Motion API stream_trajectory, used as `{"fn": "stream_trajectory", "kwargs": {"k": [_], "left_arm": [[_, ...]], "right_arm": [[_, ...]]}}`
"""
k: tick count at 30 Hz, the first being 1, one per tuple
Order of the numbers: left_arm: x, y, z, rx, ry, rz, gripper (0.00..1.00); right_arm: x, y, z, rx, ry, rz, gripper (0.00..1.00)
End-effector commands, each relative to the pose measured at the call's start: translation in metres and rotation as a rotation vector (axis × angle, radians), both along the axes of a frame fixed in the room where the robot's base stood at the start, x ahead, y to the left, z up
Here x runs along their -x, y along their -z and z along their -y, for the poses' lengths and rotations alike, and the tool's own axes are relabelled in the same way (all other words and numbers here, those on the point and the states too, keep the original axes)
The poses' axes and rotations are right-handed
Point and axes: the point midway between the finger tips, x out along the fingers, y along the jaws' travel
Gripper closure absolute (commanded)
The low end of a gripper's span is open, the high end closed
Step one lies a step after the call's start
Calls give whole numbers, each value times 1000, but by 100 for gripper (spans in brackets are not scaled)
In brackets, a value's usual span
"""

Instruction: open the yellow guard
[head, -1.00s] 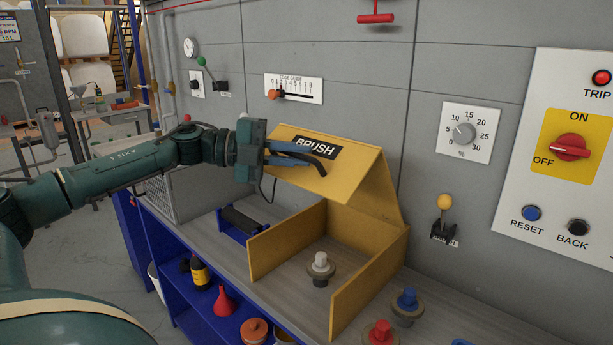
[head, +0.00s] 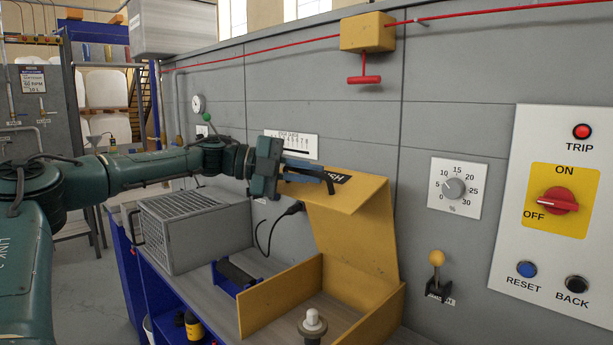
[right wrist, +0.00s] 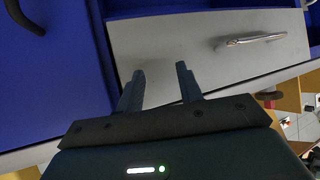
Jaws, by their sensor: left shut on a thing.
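The yellow guard (head: 352,232) is a hinged lid on a yellow box against the grey wall, in the head view. Its lid is swung up, with the top panel and black label seen at a shallow angle. The box is open below, and a grey plug with a white knob (head: 312,324) shows inside it. My left gripper (head: 322,178) is shut on the guard at the lid's raised panel; the exact grip spot is partly hidden by the fingers. My right gripper (right wrist: 160,78) is open and empty in the right wrist view, over a grey panel with a metal handle.
A grey mesh-topped box (head: 195,225) and a black roller on a blue bracket (head: 235,276) stand left of the guard. A yellow-knobbed lever (head: 437,260) and control panel (head: 550,200) are on the wall to the right. A red pull handle (head: 364,80) hangs above.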

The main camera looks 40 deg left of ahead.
Motion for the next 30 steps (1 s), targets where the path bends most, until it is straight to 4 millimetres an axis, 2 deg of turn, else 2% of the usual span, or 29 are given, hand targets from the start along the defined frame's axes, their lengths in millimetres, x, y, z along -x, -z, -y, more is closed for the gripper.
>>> {"fn": "stream_trajectory", "kwargs": {"k": [11,12,19,26,30], "left_arm": [[0,-2,0,-2,0,5,100],[0,-2,0,-2,0,5,86],[0,-1,0,-1,1,3,68],[0,0,0,-1,1,0,68],[5,-2,-7,0,-1,3,68]], "right_arm": [[-2,-1,1,1,2,4,64],[-2,-1,1,1,2,4,64],[-3,-4,1,1,1,11,64],[-3,-4,2,3,0,13,64],[-3,-3,2,3,0,12,64]]}}
